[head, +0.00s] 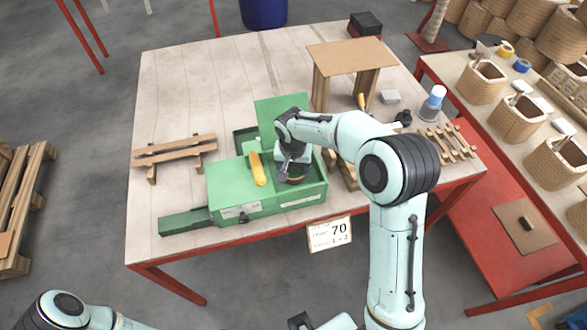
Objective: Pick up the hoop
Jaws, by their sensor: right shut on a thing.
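My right gripper (291,167) points down into the open compartment of the green box (235,187) on the table. It is shut on a small round brown rim (295,179), which looks like the hoop. The gripper and the box walls hide most of it, and I cannot tell whether it is lifted clear of the box floor. A dark end piece at the bottom edge looks like my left gripper (300,321), low and away from the table. Its jaws are not clear.
A yellow handle-like piece (258,169) lies on the box beside the gripper. A wooden stand (350,56) is behind, and a slatted wooden rack (174,150) is at left. A bottle (432,103) stands at right.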

